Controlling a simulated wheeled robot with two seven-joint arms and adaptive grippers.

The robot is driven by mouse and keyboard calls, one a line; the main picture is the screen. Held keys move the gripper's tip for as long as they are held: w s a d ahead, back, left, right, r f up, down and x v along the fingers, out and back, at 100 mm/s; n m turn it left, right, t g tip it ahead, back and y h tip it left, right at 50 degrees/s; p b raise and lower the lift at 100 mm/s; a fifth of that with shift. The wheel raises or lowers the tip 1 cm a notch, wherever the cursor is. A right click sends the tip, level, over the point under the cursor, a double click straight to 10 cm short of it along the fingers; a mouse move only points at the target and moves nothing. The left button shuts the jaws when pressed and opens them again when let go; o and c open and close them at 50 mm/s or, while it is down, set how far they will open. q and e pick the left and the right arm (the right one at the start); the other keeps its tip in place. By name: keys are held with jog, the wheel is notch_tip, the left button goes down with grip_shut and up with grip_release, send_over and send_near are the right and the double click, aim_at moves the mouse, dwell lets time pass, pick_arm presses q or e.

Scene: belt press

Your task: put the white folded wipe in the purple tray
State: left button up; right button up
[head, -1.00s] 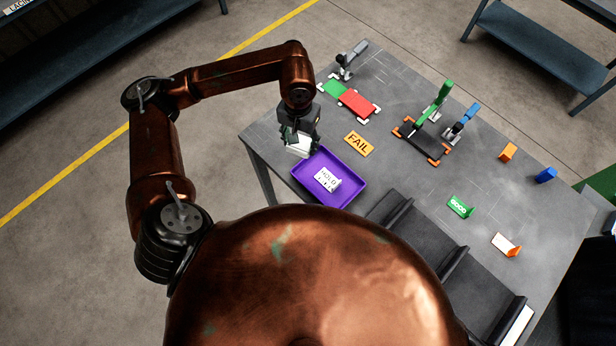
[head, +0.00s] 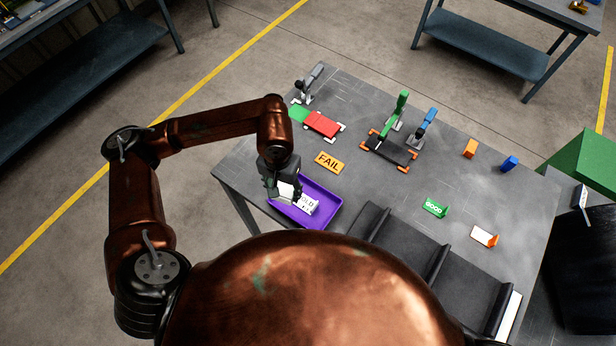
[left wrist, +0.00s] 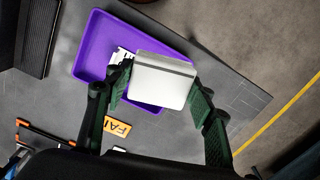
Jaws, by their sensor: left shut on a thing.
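The white folded wipe (head: 287,190) is held in my left gripper (head: 281,183), above the left part of the purple tray (head: 320,190). In the left wrist view the wipe (left wrist: 163,80) sits between the two green-padded fingers of the gripper (left wrist: 160,90) and covers part of the tray (left wrist: 97,45). A white HOLD label (head: 308,204) is in the tray, partly hidden by the gripper and wipe. The height of the wipe over the tray floor is hard to tell. My right gripper is not in view.
The table's left edge is near the tray.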

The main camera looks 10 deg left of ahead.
pick_arm(q)
jog(key=s+d+r+m+p, duration=0.1)
jog(key=s+d+m+p, duration=0.15)
jog(key=s+d, duration=0.5)
jog(key=w+a+f+p, duration=0.1)
jog(key=w+f, duration=0.2)
jog(key=w+a+f+p, duration=0.1)
jog(key=w+a+f, duration=0.1)
jog(key=w+f, duration=0.1)
jog(key=w+a+f+p, duration=0.1)
jog(key=w+f, duration=0.1)
jog(key=w, duration=0.3)
jog(key=shift+w+a+f, duration=0.15)
jog(key=shift+a+f, duration=0.15)
jog(key=shift+f, duration=0.1)
jog(key=shift+w+f+p, duration=0.15)
jog(key=shift+f+p, duration=0.05)
jog(key=shift+p, duration=0.1)
notch_tip(320, 180, down, 3)
jog(key=shift+w+a+r+p, duration=0.1)
jog(key=shift+w+p, duration=0.05)
jog(key=shift+p, duration=0.65)
jog(key=shift+f, duration=0.35)
jog(key=o, duration=1.1)
